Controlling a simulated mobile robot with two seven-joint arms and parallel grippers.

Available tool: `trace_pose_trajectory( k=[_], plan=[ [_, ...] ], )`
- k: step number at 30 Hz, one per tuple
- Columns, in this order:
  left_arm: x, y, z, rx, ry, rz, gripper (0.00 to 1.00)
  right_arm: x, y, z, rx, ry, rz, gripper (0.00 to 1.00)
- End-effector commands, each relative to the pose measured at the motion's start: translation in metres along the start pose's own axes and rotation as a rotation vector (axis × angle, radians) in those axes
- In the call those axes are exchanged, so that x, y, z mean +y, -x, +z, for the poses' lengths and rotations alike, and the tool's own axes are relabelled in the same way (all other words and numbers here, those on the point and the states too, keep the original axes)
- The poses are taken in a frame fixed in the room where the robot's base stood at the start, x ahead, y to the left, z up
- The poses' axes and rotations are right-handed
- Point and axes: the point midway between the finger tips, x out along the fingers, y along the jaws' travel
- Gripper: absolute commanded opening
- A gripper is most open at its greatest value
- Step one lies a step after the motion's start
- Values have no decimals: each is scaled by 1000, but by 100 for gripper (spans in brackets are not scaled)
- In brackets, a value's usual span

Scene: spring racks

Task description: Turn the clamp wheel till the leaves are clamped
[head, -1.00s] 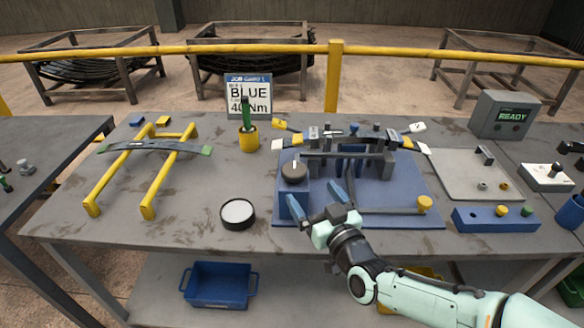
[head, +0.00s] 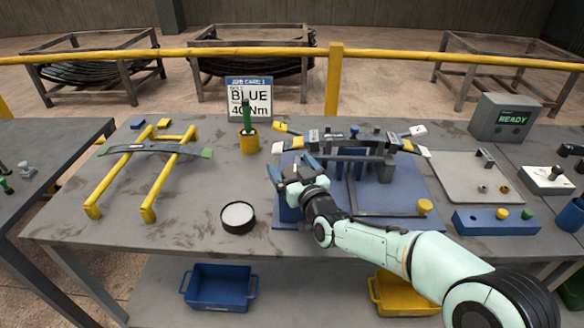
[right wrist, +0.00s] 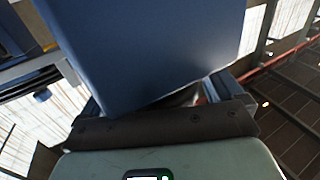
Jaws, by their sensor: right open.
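The blue clamp fixture (head: 425,205) stands on the right half of the bench. Dark curved leaves (head: 372,137) with yellow and white tags lie across its grey uprights. My right gripper (head: 293,172) is open, its two blue fingers above the fixture's blue front-left block (head: 288,213). The dark clamp wheel on that block is hidden behind the gripper in the head view, so I cannot tell whether the fingers touch it. In the right wrist view a large blue surface (right wrist: 150,50) fills the middle; whether it is a finger or the block is unclear. My left gripper is out of view.
A yellow stand (head: 118,180) with a leaf is at left. A round black-rimmed dish (head: 238,216) lies just left of the fixture. A job card reading BLUE 40 Nm (head: 249,97) stands behind. A READY box (head: 503,117) is at back right. Bench between stand and dish is clear.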

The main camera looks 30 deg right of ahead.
Motion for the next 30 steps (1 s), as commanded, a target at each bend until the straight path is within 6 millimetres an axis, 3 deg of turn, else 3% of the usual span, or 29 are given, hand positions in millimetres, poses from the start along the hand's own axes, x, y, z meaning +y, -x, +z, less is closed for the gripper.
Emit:
trace_pose_trajectory(
  k=[2, 6, 7, 20, 30],
  plan=[
    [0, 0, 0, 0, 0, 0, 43, 0, 0, 0, 0, 0, 0, 91],
    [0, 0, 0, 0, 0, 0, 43, 0, 0, 0, 0, 0, 0, 45],
    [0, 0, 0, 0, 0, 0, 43, 0, 0, 0, 0, 0, 0, 42],
    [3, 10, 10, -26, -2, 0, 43, 0, 1, -1, -1, -1, 68, 43],
    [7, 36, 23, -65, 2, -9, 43, 2, 1, -3, -4, 2, 304, 43]
  ],
)
